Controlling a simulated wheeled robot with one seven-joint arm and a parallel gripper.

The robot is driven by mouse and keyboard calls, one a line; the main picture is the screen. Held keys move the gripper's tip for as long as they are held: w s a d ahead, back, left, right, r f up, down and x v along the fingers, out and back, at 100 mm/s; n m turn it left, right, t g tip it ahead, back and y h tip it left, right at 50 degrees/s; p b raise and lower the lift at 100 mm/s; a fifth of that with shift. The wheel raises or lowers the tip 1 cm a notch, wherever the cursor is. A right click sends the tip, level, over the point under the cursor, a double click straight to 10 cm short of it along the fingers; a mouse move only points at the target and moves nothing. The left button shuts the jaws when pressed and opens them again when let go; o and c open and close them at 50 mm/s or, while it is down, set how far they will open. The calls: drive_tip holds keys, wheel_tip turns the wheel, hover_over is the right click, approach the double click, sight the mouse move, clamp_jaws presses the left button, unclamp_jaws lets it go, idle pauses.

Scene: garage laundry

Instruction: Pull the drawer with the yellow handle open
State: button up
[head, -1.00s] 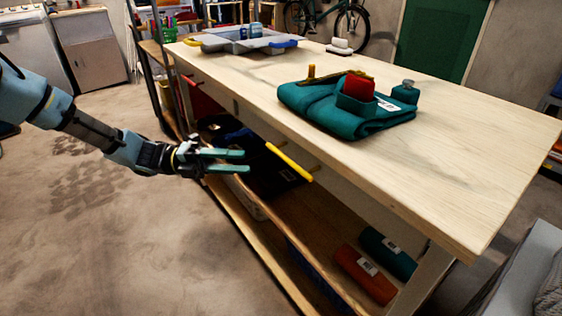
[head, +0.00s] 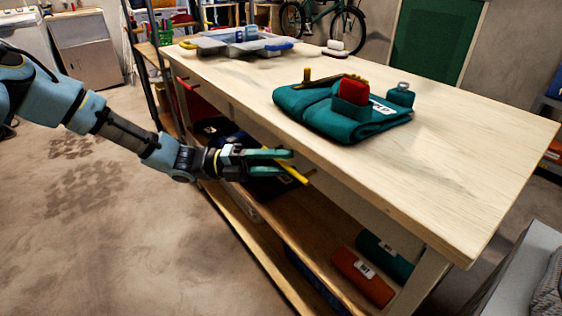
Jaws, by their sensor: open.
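The yellow handle (head: 300,177) is a slanted bar on the drawer front, just under the workbench top. Its left part is hidden behind my gripper. The drawer front (head: 335,186) looks flush with the bench side. My gripper (head: 290,161) comes in from the left with its green fingers pointing right. The fingers are apart, and in the picture they overlap the handle. I cannot tell whether the handle lies between them or behind them.
The wooden workbench (head: 470,150) carries a folded teal cloth (head: 345,125) with small items and a grey tray (head: 225,45). Its lower shelf holds orange (head: 362,276) and teal rolls. The concrete floor (head: 130,250) in front is clear.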

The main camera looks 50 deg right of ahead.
clamp_jaws()
idle(0.3)
idle(1.1)
